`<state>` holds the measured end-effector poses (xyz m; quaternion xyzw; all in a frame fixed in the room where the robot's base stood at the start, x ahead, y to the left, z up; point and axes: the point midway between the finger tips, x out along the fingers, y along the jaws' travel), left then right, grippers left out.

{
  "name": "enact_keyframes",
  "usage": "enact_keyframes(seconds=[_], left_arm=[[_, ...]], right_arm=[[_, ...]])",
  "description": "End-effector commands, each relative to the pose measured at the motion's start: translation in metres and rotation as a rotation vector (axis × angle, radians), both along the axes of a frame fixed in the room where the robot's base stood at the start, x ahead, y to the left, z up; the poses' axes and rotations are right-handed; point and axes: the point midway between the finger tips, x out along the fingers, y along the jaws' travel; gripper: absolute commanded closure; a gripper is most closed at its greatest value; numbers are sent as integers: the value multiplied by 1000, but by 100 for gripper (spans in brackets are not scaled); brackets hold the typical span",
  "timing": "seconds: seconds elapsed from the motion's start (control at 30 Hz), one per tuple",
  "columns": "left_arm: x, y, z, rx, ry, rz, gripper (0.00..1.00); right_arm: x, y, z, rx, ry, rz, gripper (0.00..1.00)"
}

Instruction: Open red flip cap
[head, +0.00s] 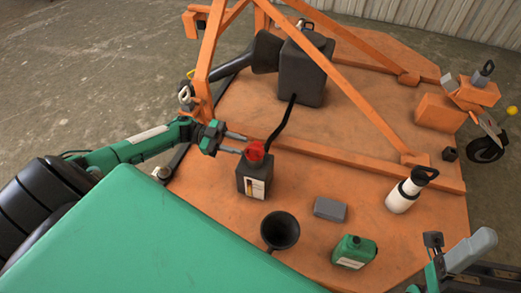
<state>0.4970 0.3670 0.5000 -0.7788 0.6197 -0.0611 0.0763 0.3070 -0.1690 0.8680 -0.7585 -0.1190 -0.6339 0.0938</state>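A black bottle (254,180) with a white and yellow label stands upright on the orange deck. Its red flip cap (256,151) is on top; whether it is open or closed is too small to tell. My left gripper (244,145) comes in from the left at cap height. Its two grey fingers are apart and empty, with the tips just left of the cap. I cannot tell if they touch it. My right gripper (434,244) is partly in view at the lower right, away from the bottle, and its fingers cannot be made out.
An orange frame and the deck (300,229) surround the bottle. A black funnel (280,231), a grey block (330,209), a green can (354,251) and a white flask (405,192) stand nearby. A black canister (303,70) with a dark spout is behind.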

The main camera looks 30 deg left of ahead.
Motion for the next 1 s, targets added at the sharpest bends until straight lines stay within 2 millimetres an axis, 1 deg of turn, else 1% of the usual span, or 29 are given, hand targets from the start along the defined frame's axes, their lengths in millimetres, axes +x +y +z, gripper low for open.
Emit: enact_keyframes(seconds=[0.03, 0.1, 0.2, 0.33, 0.5, 0.8, 0.83, 0.97, 1.0], left_arm=[[2, -12, -1, -2, -2, -3, 69], [6, -26, -1, -3, -3, -3, 69], [10, -44, -1, -1, -1, -1, 69], [14, -63, -1, -1, -1, -1, 69], [17, -74, 0, 0, -1, 0, 69], [18, -76, 0, 0, -1, 0, 69], [18, -76, 0, 0, -1, 0, 73], [18, -76, 0, 1, -1, 0, 99], [18, -76, 0, 1, -1, 0, 100]], right_arm=[[0, 0, -1, 1, -5, 0, 17], [0, 0, -1, 2, -9, 0, 17], [0, 0, 0, 2, -16, 1, 17], [0, 0, 1, 2, -24, 0, 17], [1, 0, 2, 1, -27, 0, 17], [-1, 0, 4, 3, -32, 2, 17], [-1, 0, 4, 3, -32, 2, 17], [-1, 0, 4, 3, -33, 1, 17], [-1, 0, 4, 3, -34, 1, 17]])
